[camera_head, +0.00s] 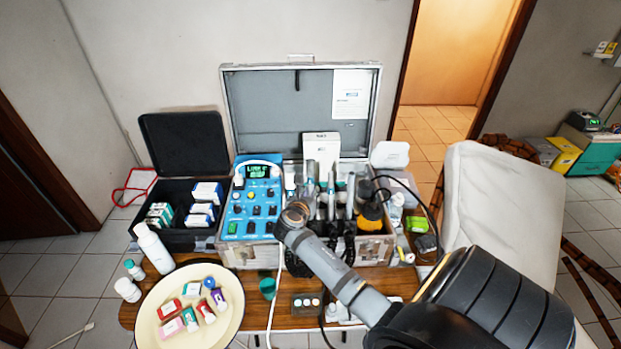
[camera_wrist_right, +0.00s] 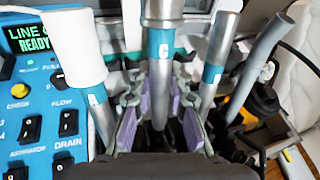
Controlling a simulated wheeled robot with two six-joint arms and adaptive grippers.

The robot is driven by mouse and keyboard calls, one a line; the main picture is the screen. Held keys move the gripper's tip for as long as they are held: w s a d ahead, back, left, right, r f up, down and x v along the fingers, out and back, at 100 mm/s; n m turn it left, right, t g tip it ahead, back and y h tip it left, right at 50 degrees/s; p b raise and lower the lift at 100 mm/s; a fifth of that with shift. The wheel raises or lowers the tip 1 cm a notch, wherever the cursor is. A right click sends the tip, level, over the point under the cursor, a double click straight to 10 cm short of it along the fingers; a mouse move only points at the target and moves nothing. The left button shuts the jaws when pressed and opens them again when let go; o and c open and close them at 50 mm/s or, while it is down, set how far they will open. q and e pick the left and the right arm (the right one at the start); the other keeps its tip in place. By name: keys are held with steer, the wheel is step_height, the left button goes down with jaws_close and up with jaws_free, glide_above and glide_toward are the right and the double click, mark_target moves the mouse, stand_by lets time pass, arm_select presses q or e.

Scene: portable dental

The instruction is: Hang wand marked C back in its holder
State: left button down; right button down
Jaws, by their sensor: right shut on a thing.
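The wand marked C (camera_wrist_right: 160,50) is a silver tube with a teal band, upright in the middle of the right wrist view. My right gripper (camera_wrist_right: 157,100) is shut on it, with a purple-grey finger on either side below the band. The wand's lower end and its holder are mostly hidden behind the gripper, so I cannot tell whether it is seated. Other banded wands stand close by, one at the left (camera_wrist_right: 92,85) and one at the right (camera_wrist_right: 218,65). In the head view my right arm reaches to the wand row, hiding the fingertips. My left gripper is not in view.
The blue control panel (camera_head: 235,215) is just left of the wands. A grey handpiece (camera_wrist_right: 262,65) and an orange-and-black bottle (camera_head: 370,215) crowd the right. The open case lid (camera_head: 270,105) stands behind. A cream tray (camera_head: 160,295) with small boxes lies at front left.

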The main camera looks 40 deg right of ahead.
steer(key=shift+f, duration=0.2)
steer(key=shift+s, duration=0.1)
steer(key=shift+s+a+f+b, duration=0.2)
steer(key=shift+f+b, duration=0.1)
steer(key=shift+f, duration=0.4)
steer(key=shift+s+a+f+b, duration=0.15)
steer(key=shift+f+b, duration=0.1)
steer(key=shift+f, duration=0.45)
steer(key=c, duration=1.2)
jaws_free()
steer(key=shift+r, duration=0.1)
